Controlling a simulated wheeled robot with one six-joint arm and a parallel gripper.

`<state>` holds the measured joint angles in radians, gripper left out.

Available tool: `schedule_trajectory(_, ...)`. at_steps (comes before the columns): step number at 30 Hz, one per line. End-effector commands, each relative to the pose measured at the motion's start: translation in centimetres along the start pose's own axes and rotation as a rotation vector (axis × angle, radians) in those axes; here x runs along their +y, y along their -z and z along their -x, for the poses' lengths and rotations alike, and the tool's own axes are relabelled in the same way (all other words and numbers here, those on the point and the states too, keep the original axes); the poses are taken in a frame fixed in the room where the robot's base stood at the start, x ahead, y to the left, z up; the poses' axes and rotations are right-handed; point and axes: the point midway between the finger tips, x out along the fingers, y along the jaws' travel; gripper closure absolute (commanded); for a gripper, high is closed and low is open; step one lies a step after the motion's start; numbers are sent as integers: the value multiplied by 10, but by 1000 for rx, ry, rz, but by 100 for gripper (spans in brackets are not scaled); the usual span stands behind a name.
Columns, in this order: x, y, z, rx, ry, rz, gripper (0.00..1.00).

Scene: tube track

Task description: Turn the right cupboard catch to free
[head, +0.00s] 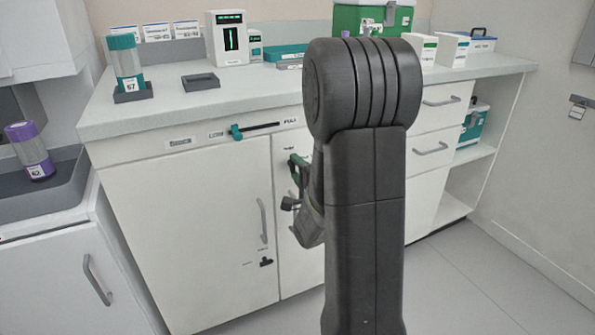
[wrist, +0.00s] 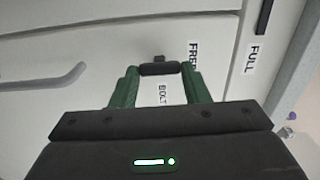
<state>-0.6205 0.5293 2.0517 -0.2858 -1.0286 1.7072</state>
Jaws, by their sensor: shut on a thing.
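The right cupboard catch (wrist: 160,69) is a small dark bar on the pale door, seen in the wrist view. It lies crosswise in that view, its right end near the FREE label (wrist: 193,57). The BOLT label (wrist: 162,95) shows below it, between the fingers. My gripper (wrist: 160,72) is shut on the catch, one green finger at each end of the bar. In the head view my gripper (head: 297,162) is at the upper part of the right cupboard door (head: 287,262). My arm hides the catch and most of that door there.
A door handle (wrist: 45,80) is left of the catch in the wrist view. A slider with a teal knob (head: 237,131) runs above the cupboards. The left cupboard door (head: 200,225) has its own dark catch (head: 266,262). Drawers and an open shelf stand right of my arm.

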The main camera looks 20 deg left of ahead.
Motion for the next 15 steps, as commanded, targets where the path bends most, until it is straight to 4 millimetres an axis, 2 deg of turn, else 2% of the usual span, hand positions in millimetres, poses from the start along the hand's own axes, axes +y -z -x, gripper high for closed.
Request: schedule_trajectory(15,0,1,0,2,1,-31,81)
